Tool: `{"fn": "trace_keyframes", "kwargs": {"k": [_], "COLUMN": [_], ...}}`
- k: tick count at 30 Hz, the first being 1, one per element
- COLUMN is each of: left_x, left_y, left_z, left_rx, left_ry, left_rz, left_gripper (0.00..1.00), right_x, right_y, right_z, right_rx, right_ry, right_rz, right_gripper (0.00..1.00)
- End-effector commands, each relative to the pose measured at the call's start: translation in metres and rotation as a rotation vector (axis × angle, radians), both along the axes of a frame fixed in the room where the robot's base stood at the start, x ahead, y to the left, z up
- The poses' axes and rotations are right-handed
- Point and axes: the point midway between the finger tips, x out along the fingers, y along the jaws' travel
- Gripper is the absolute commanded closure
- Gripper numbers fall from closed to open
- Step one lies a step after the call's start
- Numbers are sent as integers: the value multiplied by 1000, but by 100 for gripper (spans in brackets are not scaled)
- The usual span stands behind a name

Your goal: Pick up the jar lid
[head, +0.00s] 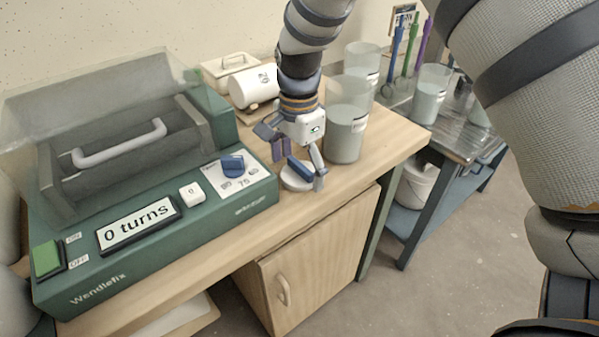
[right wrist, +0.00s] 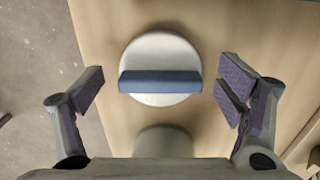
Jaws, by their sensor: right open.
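The jar lid (head: 297,178) is a white disc with a blue bar handle across its top. It lies flat on the wooden worktop near the front edge, to the right of the green machine. My right gripper (head: 292,160) is open above the lid and points down. In the right wrist view the lid (right wrist: 160,68) shows between and slightly beyond the two spread fingers (right wrist: 165,95), which do not touch it. The blue handle runs from one finger side to the other. My left gripper is not in view.
The green machine (head: 150,225) with a "0 turns" display stands left of the lid.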

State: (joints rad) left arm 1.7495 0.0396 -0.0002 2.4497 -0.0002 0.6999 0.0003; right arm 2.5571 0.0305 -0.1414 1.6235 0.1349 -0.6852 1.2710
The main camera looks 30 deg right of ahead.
Motion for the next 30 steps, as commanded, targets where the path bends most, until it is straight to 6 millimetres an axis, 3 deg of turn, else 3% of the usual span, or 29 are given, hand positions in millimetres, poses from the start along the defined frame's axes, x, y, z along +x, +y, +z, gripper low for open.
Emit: {"fn": "trace_keyframes", "kwargs": {"k": [3,10,20,30], "left_x": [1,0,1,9], "left_y": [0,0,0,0], "left_z": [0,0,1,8], "left_rx": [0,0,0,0], "left_ry": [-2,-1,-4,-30], "left_rz": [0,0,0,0], "left_gripper": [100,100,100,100], "right_x": [0,0,0,1], "right_y": [0,0,0,0], "right_z": [1,1,8,89], "right_rx": [0,0,-1,-2], "right_ry": [-2,-1,-2,-6], "right_rz": [0,0,1,1], "right_gripper": [15,65,66,66]}}
